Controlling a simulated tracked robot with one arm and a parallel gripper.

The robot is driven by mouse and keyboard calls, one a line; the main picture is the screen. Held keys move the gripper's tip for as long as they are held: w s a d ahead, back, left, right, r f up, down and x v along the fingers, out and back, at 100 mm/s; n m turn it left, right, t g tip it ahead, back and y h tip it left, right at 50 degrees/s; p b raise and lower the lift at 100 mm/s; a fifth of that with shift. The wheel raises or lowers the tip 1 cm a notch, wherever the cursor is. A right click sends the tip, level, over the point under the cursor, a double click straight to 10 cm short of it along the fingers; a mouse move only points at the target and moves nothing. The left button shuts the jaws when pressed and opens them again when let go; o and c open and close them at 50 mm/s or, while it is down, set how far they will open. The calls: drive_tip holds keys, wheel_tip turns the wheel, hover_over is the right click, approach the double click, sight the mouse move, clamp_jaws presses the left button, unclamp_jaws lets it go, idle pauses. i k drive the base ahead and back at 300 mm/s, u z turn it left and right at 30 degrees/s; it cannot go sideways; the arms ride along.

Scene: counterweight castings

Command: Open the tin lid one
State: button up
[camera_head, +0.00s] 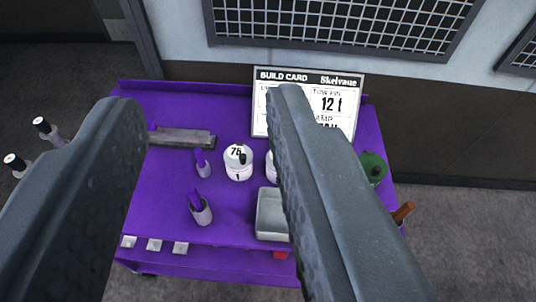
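A white tin (239,172) stands upright on a purple cart top (165,200). Its top carries dark markings that look like "75" and a small dark piece; I cannot tell whether this is a lid. A second white round thing (271,170) beside it is mostly hidden behind my right finger. My gripper (204,98) is open and empty, its two fingers wide apart in the foreground. The white tin shows in the gap between the fingers, beyond them and apart from them.
A build card (300,76) stands at the back. A grey bar (182,137), two purple-topped holders (202,166) (200,212), a grey tray (268,215) and a green round thing (373,168) are on the cart. An orange-brown handle (404,211) is at right. Bottles (47,130) show at left.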

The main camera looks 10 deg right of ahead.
sight(238, 152)
drive_tip(key=z, duration=0.1)
drive_tip(key=i, duration=1)
drive_tip(key=u, duration=0.1)
